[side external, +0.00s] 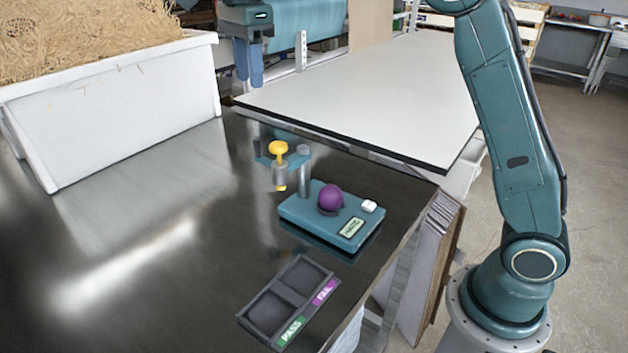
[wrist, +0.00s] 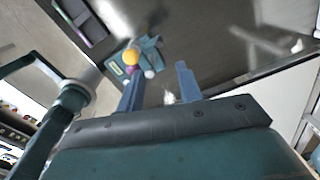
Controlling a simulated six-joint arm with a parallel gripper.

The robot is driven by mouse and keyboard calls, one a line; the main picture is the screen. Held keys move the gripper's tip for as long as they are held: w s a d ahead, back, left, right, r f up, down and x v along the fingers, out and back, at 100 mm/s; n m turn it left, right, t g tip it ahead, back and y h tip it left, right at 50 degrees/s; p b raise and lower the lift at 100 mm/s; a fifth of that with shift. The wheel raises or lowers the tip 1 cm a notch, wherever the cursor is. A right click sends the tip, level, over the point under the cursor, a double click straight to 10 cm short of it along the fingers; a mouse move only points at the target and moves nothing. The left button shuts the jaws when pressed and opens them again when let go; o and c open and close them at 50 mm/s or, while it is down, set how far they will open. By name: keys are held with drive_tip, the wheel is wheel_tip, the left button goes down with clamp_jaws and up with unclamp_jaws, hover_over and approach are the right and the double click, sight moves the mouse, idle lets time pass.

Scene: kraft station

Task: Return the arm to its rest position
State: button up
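My gripper (side external: 249,84) hangs fingers down at the top of the side view, high above the bench and clear of everything on it. In the wrist view its two blue fingers (wrist: 160,82) are apart with nothing between them. A teal tester (side external: 305,222) with a yellow-knobbed plunger (side external: 279,150) stands on the dark bench. A purple ball (side external: 330,198) sits on the tester, below and to the right of the plunger.
A dark two-compartment tray (side external: 273,291) with PASS and FAIL labels lies in front of the tester; both compartments look empty. A white bin of straw (side external: 120,115) stands at the left. A pale tabletop (side external: 370,95) lies behind. The bench's left middle is clear.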

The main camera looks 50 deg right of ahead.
drive_tip(key=s+d+r+n+t, duration=0.1)
drive_tip(key=s+d+n+t, duration=0.25)
drive_tip(key=s+n, duration=0.95)
drive_tip(key=s+d+f+n+t, duration=0.1)
drive_tip(key=s+f+n, duration=0.3)
drive_tip(key=s, duration=0.5)
drive_tip(key=s+d+f+n+t, duration=0.1)
drive_tip(key=s+f+n, duration=0.3)
drive_tip(key=s, duration=0.5)
drive_tip(key=shift+d+f, duration=0.15)
drive_tip(key=shift+f, duration=0.8)
